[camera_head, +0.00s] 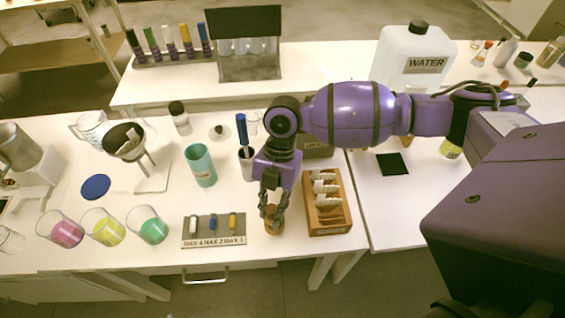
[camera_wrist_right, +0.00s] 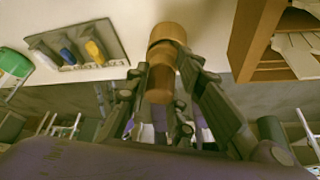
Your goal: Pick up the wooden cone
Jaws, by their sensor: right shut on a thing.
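The wooden cone (camera_wrist_right: 161,80) is a brown, rounded wooden piece between the fingers of my right gripper (camera_wrist_right: 165,92) in the right wrist view. In the head view the wooden cone (camera_head: 275,224) shows below the fingertips of my right gripper (camera_head: 273,205), near the table's front edge. My right gripper points down and is shut on it. I cannot tell whether the cone still touches the table. My left gripper does not show in either view.
A wooden box with white cards (camera_head: 329,228) stands close to the right of the cone. A grey tray (camera_head: 214,241) with white, blue and yellow pieces lies to its left. A teal cup (camera_head: 200,165) and a dark holder (camera_head: 247,168) stand behind. The front edge (camera_head: 290,256) is near.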

